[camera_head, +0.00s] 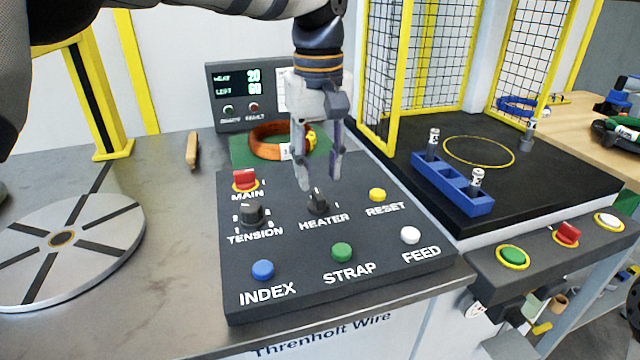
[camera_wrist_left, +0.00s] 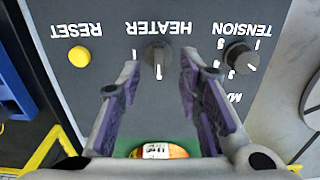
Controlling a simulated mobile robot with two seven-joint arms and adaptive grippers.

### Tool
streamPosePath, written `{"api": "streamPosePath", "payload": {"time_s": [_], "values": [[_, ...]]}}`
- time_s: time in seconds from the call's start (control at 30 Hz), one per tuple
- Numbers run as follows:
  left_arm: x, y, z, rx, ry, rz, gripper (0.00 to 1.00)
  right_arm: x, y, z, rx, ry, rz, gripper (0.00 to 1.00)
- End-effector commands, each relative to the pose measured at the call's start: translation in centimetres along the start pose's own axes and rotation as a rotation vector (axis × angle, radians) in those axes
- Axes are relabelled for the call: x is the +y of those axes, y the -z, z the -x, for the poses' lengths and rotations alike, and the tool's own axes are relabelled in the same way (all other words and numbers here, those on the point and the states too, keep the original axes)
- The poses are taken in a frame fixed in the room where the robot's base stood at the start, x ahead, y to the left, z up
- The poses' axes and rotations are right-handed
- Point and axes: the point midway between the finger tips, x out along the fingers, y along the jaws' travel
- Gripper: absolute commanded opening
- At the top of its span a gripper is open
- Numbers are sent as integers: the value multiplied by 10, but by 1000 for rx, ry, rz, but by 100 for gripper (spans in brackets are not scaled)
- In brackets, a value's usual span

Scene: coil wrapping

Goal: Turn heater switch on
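The heater switch (camera_head: 318,201) is a dark rotary knob above the HEATER label on the dark control panel (camera_head: 300,268). In the left wrist view the heater switch (camera_wrist_left: 157,60) shows upside down, with a pale mark on it; I cannot tell its setting for sure. My left gripper (camera_head: 320,180) points down over the panel just behind and above the switch. Its purple-padded fingers are apart and hold nothing. In the left wrist view the gripper (camera_wrist_left: 159,72) has its fingertips on either side of the knob; contact is not visible. My right gripper is not in view.
The red MAIN switch (camera_head: 245,181), TENSION knob (camera_head: 252,214) and yellow RESET button (camera_head: 377,195) surround the heater switch. An orange coil (camera_head: 266,142) lies behind the panel. A caged station (camera_head: 400,165) stands right, a round turntable (camera_head: 62,238) left.

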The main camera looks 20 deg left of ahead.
Motion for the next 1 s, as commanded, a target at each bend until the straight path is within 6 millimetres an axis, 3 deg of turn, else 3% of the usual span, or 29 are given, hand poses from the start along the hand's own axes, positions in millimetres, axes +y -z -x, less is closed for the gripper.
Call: {"api": "streamPosePath", "payload": {"time_s": [0.2, 0.53, 0.7, 1.0], "values": [[0, 0, -38, -1, -1, 0, 32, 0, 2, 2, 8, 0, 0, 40], [0, 0, -46, 0, 0, 0, 32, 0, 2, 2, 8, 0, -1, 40], [0, 0, -45, 0, 0, 0, 0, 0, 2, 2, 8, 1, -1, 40], [0, 0, -45, 1, 0, -12, 0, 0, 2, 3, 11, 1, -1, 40]]}}
